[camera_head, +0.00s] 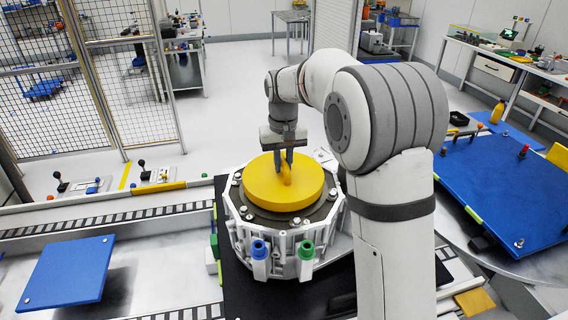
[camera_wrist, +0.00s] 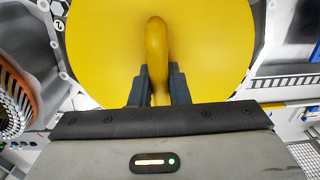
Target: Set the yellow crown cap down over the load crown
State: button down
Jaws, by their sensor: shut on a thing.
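The yellow crown cap (camera_head: 262,187) is a round disc with a raised handle, at the top of the stator housing (camera_head: 285,240) in the head view. My gripper (camera_head: 284,165) is shut on the cap's handle from above. In the wrist view, the gripper fingers (camera_wrist: 158,88) hold the handle between them, and the yellow cap (camera_wrist: 100,45) fills the upper middle. The load crown is not visible; the cap covers the middle of the housing. A dark ring with bolts shows around the cap's lower edge. I cannot tell whether the cap touches the housing.
The housing has a blue connector (camera_head: 259,250) and a green connector (camera_head: 306,250) at its front. A blue panel (camera_head: 68,272) lies at the left, and a larger blue board (camera_head: 500,190) lies on the right. A copper-coloured ringed part (camera_wrist: 14,105) shows at the left in the wrist view.

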aim_at(283, 159)
jog(key=shift+f, duration=0.45)
jog(key=shift+f, duration=0.15)
jog(key=c, duration=1.4)
grip_release()
notch_tip(283, 159, up, 11)
jog(key=shift+r+b, duration=0.15)
jog(key=shift+b, duration=0.45)
jog(key=s+d+r+m+t, duration=0.1)
jog(key=s+d, duration=0.2)
jog(key=s, duration=0.3)
jog(key=s+d+t, duration=0.1)
jog(key=s+d, duration=0.3)
jog(key=s, duration=0.3)
jog(key=shift+m+t, duration=0.6)
jog(key=shift+t, duration=0.1)
jog(key=shift+s+d+f+b, duration=0.4)
jog(key=shift+s+d+f, duration=0.5)
jog(key=shift+s+f, duration=1.55)
jog(key=shift+s+d+f+b, duration=0.4)
jog(key=shift+s+d+f, duration=0.5)
jog(key=shift+s+f, duration=1.5)
jog(key=shift+s+d+f+b, duration=0.4)
jog(key=shift+s+d+f, duration=0.75)
jog(key=shift+s, duration=2.3)
